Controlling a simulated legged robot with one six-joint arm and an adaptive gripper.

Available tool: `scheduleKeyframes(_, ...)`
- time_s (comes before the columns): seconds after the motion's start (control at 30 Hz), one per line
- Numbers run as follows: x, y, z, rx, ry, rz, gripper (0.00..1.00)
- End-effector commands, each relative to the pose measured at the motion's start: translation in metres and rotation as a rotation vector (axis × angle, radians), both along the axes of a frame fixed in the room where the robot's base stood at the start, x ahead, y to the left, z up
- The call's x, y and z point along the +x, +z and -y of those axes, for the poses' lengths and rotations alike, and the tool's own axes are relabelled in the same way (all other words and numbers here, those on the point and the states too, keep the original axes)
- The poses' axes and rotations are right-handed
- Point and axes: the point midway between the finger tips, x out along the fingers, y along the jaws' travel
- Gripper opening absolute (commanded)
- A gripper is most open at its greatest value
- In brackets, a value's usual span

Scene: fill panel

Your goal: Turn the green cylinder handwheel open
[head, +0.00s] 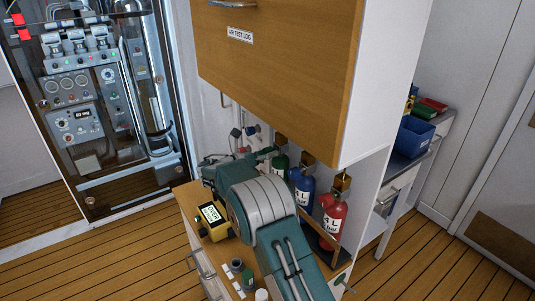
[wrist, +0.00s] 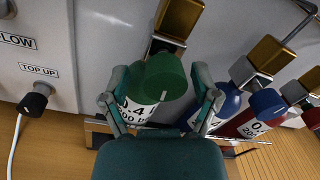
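The green handwheel (wrist: 165,80) sits on a cylinder with a white label (wrist: 134,110), below a brass-coloured block (wrist: 180,18). My gripper (wrist: 166,75) is open, with one finger on each side of the handwheel. Narrow gaps seem to remain, but I cannot tell whether either finger touches it. In the head view the green cylinder (head: 280,164) stands leftmost of the row on the counter, partly hidden by my arm. My gripper is near it there, mostly hidden.
A blue cylinder (head: 302,188) and a red cylinder (head: 333,216) stand to the right, with blue (wrist: 267,101) and red handwheels. A panel with a black TOP UP knob (wrist: 36,101) is at left. A wooden cabinet (head: 285,75) hangs above.

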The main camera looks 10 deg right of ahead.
Motion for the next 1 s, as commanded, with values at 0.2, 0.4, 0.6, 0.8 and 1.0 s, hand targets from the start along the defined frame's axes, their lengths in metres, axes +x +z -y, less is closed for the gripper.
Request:
scheduleKeyframes(0.2,-0.001,0.002,-0.001,-0.001,0.0,0.002,0.8)
scheduleKeyframes(0.4,-0.005,0.002,-0.016,-0.001,0.002,0.003,0.8)
scheduleKeyframes(0.6,-0.019,0.001,-0.055,-0.002,0.003,0.003,0.8)
scheduleKeyframes(0.8,-0.032,-0.001,-0.092,-0.002,0.002,0.002,0.8)
scheduleKeyframes(1.0,-0.039,-0.001,-0.111,-0.001,0.0,0.001,0.8)
